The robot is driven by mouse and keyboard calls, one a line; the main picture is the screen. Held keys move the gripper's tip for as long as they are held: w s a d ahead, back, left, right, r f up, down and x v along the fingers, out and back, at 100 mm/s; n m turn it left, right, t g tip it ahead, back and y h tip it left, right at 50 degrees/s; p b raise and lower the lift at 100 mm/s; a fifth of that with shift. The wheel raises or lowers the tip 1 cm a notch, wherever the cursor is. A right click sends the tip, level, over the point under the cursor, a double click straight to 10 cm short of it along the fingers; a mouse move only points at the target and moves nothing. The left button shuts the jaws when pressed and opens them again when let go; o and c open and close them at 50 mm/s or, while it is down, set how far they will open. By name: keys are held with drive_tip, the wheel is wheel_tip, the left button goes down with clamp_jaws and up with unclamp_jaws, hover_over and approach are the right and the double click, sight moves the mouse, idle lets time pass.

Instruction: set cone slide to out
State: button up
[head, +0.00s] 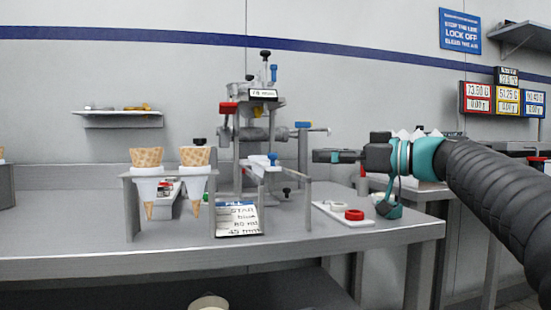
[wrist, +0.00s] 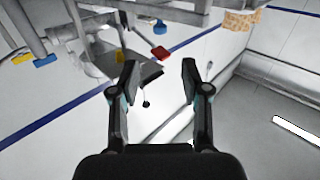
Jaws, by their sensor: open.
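The grey bench machine (head: 255,135) stands at the middle of the bench. A rail-like slide with a blue knob (head: 272,159) runs forward from it; I cannot tell for sure that this is the cone slide, or its setting. Two wafer cones in white holders (head: 147,185) (head: 195,170) hang in a stand to the left. My gripper (head: 320,156) is level, points left and looks clear of the slide. In the wrist view my gripper (wrist: 160,78) is open and empty, with a red part (wrist: 160,54) and a cone (wrist: 240,20) beyond it.
A red handle (head: 229,108) and a blue-ended lever (head: 303,125) stick out from the machine. A white card (head: 238,219) leans at the bench front. A white tray (head: 340,212) with a red button lies under my gripper.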

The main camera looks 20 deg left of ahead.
sight(273, 154)
drive_tip(key=p+x, duration=0.1)
drive_tip(key=x, duration=1.2)
drive_tip(key=shift+a+f+p, duration=0.1)
drive_tip(key=shift+p, duration=0.2)
clamp_jaws()
